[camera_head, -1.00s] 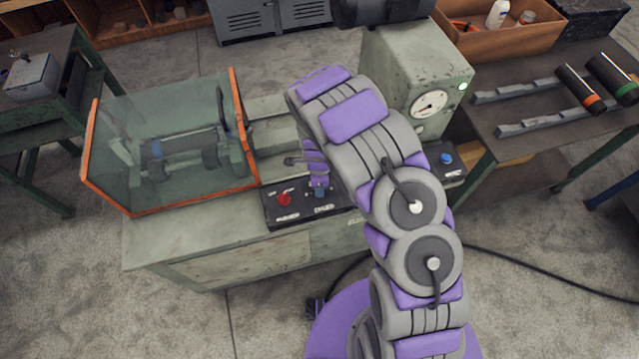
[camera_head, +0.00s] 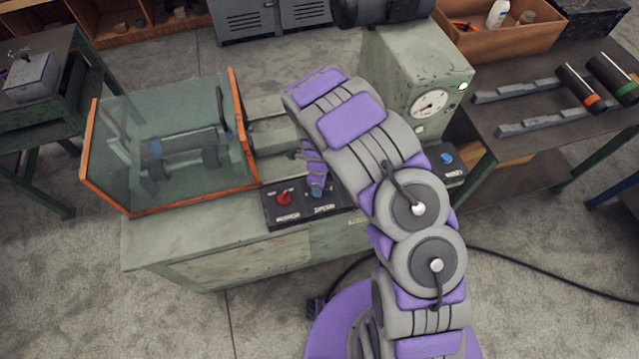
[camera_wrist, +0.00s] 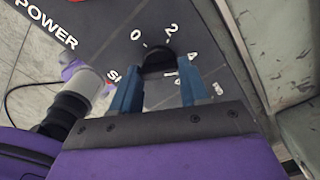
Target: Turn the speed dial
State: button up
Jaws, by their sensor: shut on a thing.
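The speed dial (camera_wrist: 158,60) is a black knob on a dark panel, with white numbers including 0, 2 and 4 around it. My gripper (camera_wrist: 160,70) has blue fingers, one on each side of the dial, and is shut on it. The fingers hide part of the dial and its lettering. In the head view my gripper (camera_head: 317,189) points down at the control panel (camera_head: 300,214), just right of a red knob (camera_head: 285,198). The dial itself is hidden there by the fingers.
A clear guard with orange edges (camera_head: 88,150) covers a shaft with blue parts at left. A grey-green housing with a gauge (camera_head: 431,104) and a panel with a blue button (camera_head: 447,158) stand at right. Bench tops lie on both sides.

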jog(key=o, duration=0.6)
jog(key=shift+w+a+r, duration=0.1)
jog(key=shift+w, duration=0.1)
jog(key=o, duration=0.5)
jog(key=shift+a, duration=0.1)
jog(key=shift+c, duration=0.2)
jog(key=shift+s, duration=0.1)
jog(key=shift+r, duration=0.15)
notch_tip(320, 180, up, 17)
jog(key=shift+p, duration=0.45)
